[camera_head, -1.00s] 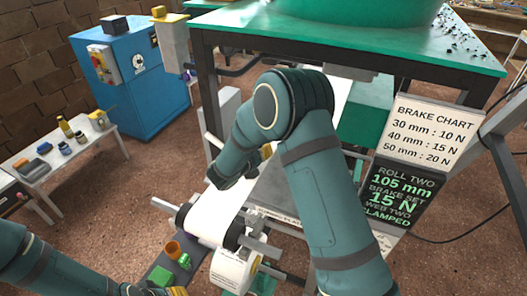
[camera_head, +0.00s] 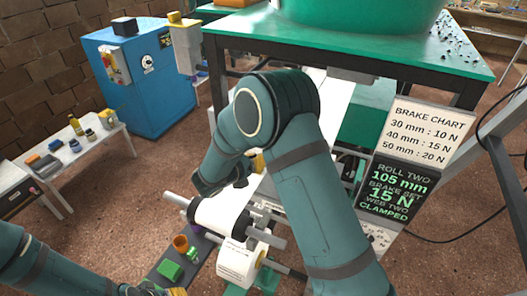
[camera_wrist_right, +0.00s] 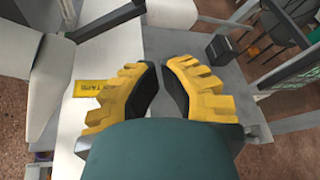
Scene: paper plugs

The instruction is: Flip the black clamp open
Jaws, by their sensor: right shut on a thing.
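I cannot clearly make out the black clamp. A small dark block (camera_wrist_right: 222,50) stands on the grey frame in the right wrist view; whether it is part of the clamp I cannot tell. My right gripper (camera_wrist_right: 168,75) has its yellow fingers close together over the white paper web and grey frame. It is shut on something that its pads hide. In the head view a yellow part of this gripper (camera_head: 257,163) shows behind my right forearm. My left gripper (camera_head: 168,291) is cut off at the bottom edge.
A display (camera_head: 391,190) reads "WEB TWO CLAMPED". A brake chart (camera_head: 428,130) hangs above it. The paper roll on its bar (camera_head: 220,214) lies below my right gripper, with a labelled roll (camera_head: 238,262) nearer. A green-topped table (camera_head: 350,52) stands behind.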

